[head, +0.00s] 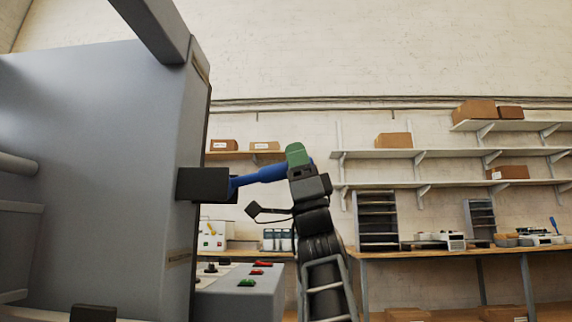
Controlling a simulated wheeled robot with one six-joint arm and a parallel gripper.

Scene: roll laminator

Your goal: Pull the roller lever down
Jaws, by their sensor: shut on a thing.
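The large grey laminator (100,150) fills the left side of the head view. A dark block (203,185) sticks out from its right face. The blue roller lever (258,175) runs from this block to the right, tilted slightly upward toward its outer end. My gripper (298,164) is at that outer end, shut on the lever. A green part shows at the top of the grip. My gripper hides the end of the lever, and the fingertips are not clearly seen.
Below the lever is a grey control panel (240,290) with red and green buttons. A workbench (450,253) with trays and organisers stands at the right. Wall shelves (460,152) with cardboard boxes are behind. The space right of the lever, above the bench, looks clear.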

